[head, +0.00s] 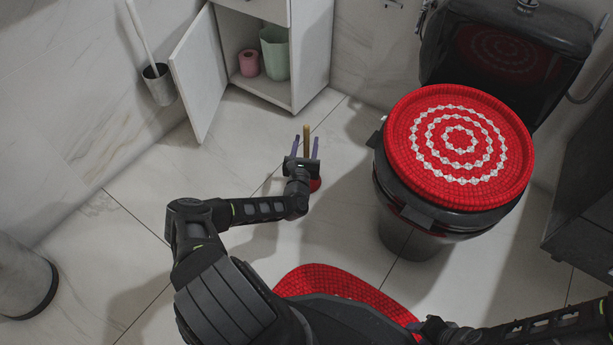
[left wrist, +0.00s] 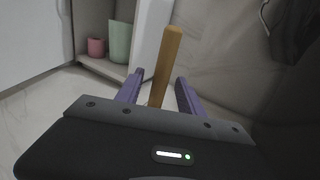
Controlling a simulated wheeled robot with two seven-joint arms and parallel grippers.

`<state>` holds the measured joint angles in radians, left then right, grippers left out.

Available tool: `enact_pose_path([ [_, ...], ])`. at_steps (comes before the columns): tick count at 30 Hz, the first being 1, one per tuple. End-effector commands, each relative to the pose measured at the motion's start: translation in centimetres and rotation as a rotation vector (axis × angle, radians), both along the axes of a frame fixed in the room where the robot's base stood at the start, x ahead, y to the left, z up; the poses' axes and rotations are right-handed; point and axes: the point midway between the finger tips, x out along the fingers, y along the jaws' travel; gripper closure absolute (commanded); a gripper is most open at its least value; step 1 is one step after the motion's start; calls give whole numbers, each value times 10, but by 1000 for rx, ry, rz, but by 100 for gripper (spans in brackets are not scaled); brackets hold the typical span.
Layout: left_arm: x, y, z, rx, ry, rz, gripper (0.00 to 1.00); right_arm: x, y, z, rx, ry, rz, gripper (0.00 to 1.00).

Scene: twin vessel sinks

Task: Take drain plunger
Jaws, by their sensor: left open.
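The drain plunger stands upright on the tiled floor, with a wooden handle (head: 306,139) and a red cup (head: 315,184). The cup is partly hidden behind my left wrist. My left gripper (head: 305,147) is open, with its two purple fingers on either side of the handle. In the left wrist view, the handle (left wrist: 167,62) rises between the open fingers (left wrist: 158,92), with gaps visible on both sides. The lower handle is hidden there by the gripper body. Part of my right arm shows at the lower right of the head view; its fingers are not seen.
A toilet with a red-covered lid (head: 458,146) stands to the right. A white cabinet with an open door (head: 198,72) holds a pink roll (head: 249,63) and a green bin (head: 275,53). A toilet brush holder (head: 159,84) is at left. A red mat (head: 340,281) lies in front.

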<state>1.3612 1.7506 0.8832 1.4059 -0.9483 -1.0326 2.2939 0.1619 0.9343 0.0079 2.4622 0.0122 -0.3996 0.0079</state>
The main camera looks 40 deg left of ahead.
Motion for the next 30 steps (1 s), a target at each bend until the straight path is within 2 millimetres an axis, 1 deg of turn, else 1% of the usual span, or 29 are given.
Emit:
enact_pose_path([
  [1,4,2,-2,1,0,-1,55,1,0,-3,1,-1,0,64],
  [4,7,4,0,0,1,-1,55,1,0,-2,1,-1,0,64],
  [20,7,4,0,0,1,-1,55,1,0,-2,1,0,0,64],
  [23,7,3,0,0,1,-1,61,0,0,-2,1,0,0,64],
  [30,7,3,0,0,1,-1,81,0,0,-2,1,0,0,64],
])
